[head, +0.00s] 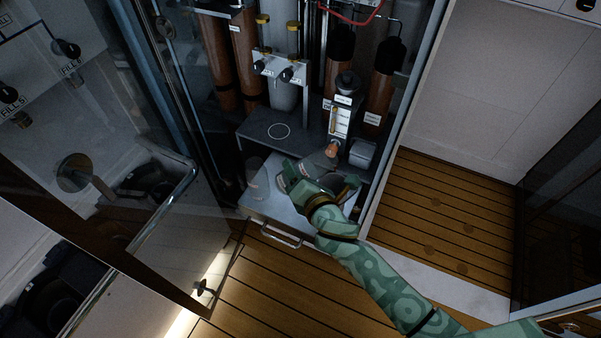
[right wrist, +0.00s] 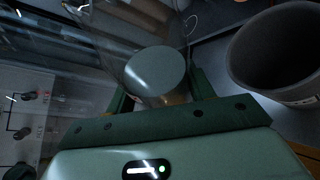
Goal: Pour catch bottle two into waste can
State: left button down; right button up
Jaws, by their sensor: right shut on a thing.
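My right gripper (head: 300,180) is shut on a clear glass bottle (head: 322,160), over the pale pull-out shelf (head: 283,212) of the cabinet. The bottle looks tilted in the head view; its label cannot be read. In the right wrist view the bottle (right wrist: 155,72) sits between the fingers (right wrist: 160,95), with a grey disc showing in it. A dark grey open can, likely the waste can (right wrist: 285,55), stands to the right, apart from the bottle. In the head view the can (head: 350,186) is partly hidden behind my gripper. My left gripper is not in view.
Another clear vessel (head: 257,180) stands on the shelf's left side. A dark platform with a white ring (head: 278,131) and a flow-meter panel (head: 340,122) are behind. Brown cylinders (head: 246,55) line the back. A glass door (head: 110,190) stands open at left.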

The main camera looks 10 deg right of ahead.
pick_arm(q)
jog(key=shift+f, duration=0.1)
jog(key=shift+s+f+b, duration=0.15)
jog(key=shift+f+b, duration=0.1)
jog(key=shift+b, duration=0.15)
pick_arm(e)
jog(key=shift+a+m, duration=0.2)
jog(key=shift+m, duration=0.2)
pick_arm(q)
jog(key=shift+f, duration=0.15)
pick_arm(e)
jog(key=shift+a+y, duration=0.1)
jog(key=shift+y, duration=0.2)
jog(key=shift+m+b, duration=0.3)
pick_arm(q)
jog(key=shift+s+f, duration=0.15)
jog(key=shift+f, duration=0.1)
pick_arm(e)
jog(key=shift+a+t, duration=0.1)
jog(key=shift+t, duration=0.2)
pick_arm(q)
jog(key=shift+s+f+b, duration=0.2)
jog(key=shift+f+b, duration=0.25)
jog(key=shift+b, duration=0.15)
pick_arm(e)
jog(key=shift+a+r+m+y, duration=0.15)
jog(key=shift+m+y, duration=0.25)
jog(key=shift+m, duration=0.4)
